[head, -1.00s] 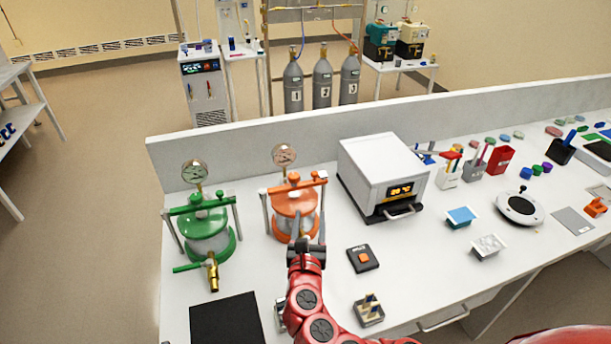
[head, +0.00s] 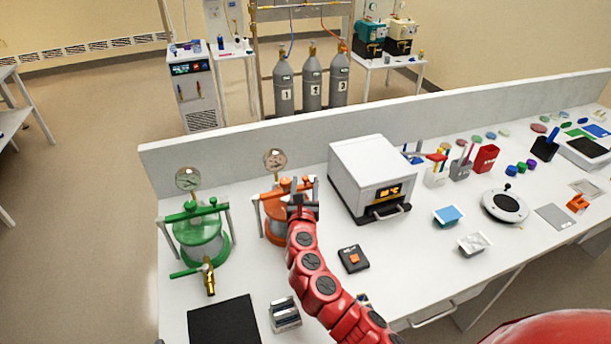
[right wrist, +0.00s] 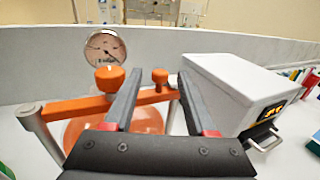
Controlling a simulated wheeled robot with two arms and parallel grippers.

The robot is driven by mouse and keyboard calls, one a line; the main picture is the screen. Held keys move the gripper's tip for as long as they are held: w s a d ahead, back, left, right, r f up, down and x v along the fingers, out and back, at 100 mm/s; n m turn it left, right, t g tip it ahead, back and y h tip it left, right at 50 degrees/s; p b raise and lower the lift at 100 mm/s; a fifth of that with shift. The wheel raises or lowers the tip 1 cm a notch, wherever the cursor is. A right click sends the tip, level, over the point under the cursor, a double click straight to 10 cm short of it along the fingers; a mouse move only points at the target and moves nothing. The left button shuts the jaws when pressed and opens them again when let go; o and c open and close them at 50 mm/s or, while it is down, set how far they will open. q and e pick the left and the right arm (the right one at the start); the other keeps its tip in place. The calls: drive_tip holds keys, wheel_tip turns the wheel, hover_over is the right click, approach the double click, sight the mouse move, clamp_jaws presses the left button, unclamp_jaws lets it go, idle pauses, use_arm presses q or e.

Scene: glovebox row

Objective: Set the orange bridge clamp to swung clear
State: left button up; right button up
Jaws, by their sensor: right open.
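The orange bridge clamp (head: 270,194) lies across the top of the orange-based vessel (head: 272,226), against the back wall of the bench. In the right wrist view its orange bar (right wrist: 78,107) runs across the lid between metal posts, with a large knob (right wrist: 110,78) and a smaller knob on it. My right gripper (head: 304,182) is open at the right part of the clamp and hides some of it. In the right wrist view its open fingers (right wrist: 162,75) reach over the bar, with the small knob showing between them; contact is not clear. My left gripper is not in view.
A similar green vessel (head: 197,240) with a brass tap stands to the left. A white oven (head: 368,175) stands close on the right. A pressure gauge (head: 275,160) rises behind the clamp. A black switch box (head: 353,258) and a black mat (head: 224,322) lie in front.

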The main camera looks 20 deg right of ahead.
drive_tip(key=shift+x, duration=1.3)
clamp_jaws()
idle(0.5)
